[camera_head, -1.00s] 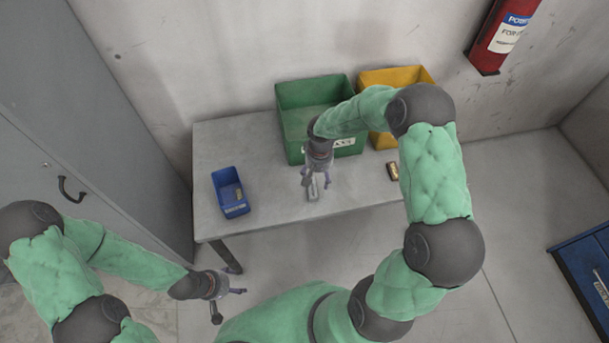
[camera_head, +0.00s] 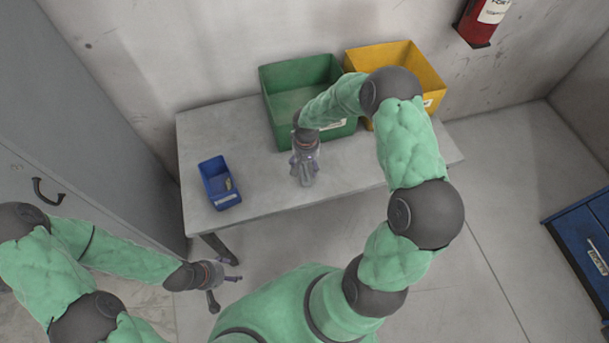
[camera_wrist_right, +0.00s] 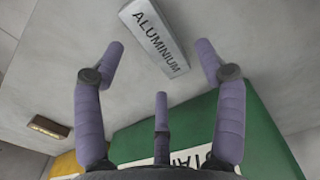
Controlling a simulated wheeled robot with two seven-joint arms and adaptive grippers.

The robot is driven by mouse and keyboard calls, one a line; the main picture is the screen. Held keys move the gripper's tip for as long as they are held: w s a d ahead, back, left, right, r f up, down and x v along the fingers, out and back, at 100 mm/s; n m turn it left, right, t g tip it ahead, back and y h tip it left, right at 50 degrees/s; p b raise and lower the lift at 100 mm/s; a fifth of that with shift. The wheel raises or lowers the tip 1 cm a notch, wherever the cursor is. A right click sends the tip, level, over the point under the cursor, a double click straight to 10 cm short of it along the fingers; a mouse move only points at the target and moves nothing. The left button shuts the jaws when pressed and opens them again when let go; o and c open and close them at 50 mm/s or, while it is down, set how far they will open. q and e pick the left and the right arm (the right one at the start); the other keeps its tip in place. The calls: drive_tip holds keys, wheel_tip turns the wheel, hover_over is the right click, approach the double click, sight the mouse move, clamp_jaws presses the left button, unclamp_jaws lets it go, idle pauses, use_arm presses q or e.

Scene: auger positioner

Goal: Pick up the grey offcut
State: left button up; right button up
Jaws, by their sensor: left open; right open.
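The grey offcut (camera_wrist_right: 155,36) is a flat bar marked "ALUMINIUM". In the right wrist view it lies on the grey table at the top centre, ahead of and partly between my spread fingers. My right gripper (camera_head: 305,174) is open and points down over the table in front of the green bin; no finger visibly grips the bar. In the head view the gripper largely covers the offcut. My left gripper (camera_head: 228,286) is open and empty, low and in front of the table's left part.
The green bin (camera_head: 272,116) and yellow bin (camera_head: 419,67) stand at the table's back. A blue box (camera_head: 219,183) with small contents is at the left. A brown block (camera_wrist_right: 48,127) lies on the table. Bare table (camera_head: 258,188) lies between box and gripper.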

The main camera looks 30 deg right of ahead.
wheel_tip(320, 180, down, 3)
drive_tip(key=shift+w+r+b, duration=0.1)
drive_tip(key=shift+b, duration=0.35)
drive_tip(key=c, duration=1.3)
drive_tip(key=shift+c, duration=0.2)
